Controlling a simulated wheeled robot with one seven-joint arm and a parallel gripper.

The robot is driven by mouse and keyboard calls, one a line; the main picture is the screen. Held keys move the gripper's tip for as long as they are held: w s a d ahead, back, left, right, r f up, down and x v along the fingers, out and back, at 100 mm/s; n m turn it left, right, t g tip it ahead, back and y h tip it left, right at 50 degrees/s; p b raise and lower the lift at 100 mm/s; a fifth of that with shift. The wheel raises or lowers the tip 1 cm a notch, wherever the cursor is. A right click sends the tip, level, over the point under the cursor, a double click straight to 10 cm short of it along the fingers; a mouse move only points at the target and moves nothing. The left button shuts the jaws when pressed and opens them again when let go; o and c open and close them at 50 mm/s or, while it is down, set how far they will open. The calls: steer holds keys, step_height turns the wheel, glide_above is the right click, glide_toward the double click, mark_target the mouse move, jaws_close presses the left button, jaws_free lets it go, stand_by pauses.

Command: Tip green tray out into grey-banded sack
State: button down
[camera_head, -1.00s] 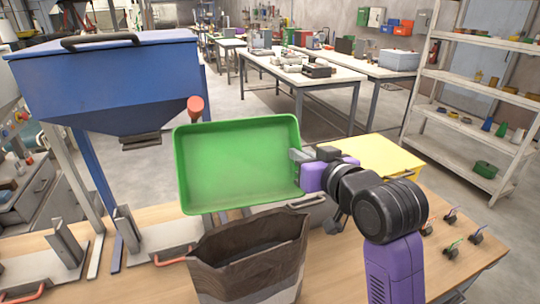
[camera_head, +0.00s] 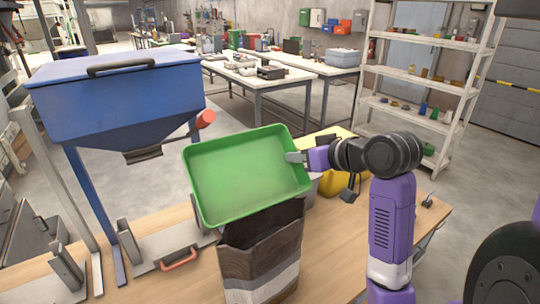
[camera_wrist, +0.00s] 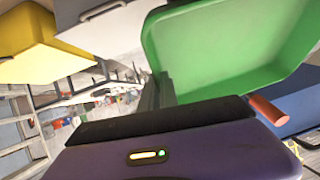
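The green tray (camera_head: 245,175) is held tilted above and behind the open sack, its inside facing my head camera. It looks empty there. My gripper (camera_head: 297,157) is shut on the tray's right rim. In the wrist view the tray (camera_wrist: 225,50) fills the upper right, beside my gripper's dark fingers (camera_wrist: 160,95). The brown sack (camera_head: 262,262) with a pale grey band stands upright and open on the wooden bench. The tray's lower edge hangs over the back of the sack's mouth, and I cannot see whether they touch. The sack's contents are hidden.
A blue hopper (camera_head: 115,95) with a red-ended handle (camera_head: 206,117) stands close on the left. Metal brackets with an orange handle (camera_head: 180,259) lie left of the sack. A yellow bin (camera_head: 335,182) is behind the arm. The bench right of the sack is mostly clear.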

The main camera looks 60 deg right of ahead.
mark_target(283, 154)
steer(key=shift+s+a+r, duration=0.15)
steer(key=shift+a, duration=0.1)
steer(key=w+g+y+p, duration=0.1)
steer(key=p, duration=0.2)
steer(key=shift+w+d+g+p, duration=0.15)
steer(key=shift+d+g+p, duration=0.15)
steer(key=shift+d, duration=0.1)
steer(key=w+d+f+g+p, duration=0.1)
steer(key=p, duration=0.1)
steer(key=w+d+g+y+p, duration=0.1)
steer(key=p, duration=0.1)
steer(key=w+f+g+y+p, duration=0.1)
steer(key=w+p, duration=0.1)
steer(key=shift+d+f, duration=0.35)
steer(key=shift+d, duration=0.05)
steer(key=shift+w+d+f+g+p, duration=0.2)
steer(key=shift+w+f+g+p, duration=0.1)
steer(key=shift+w+f+g, duration=0.1)
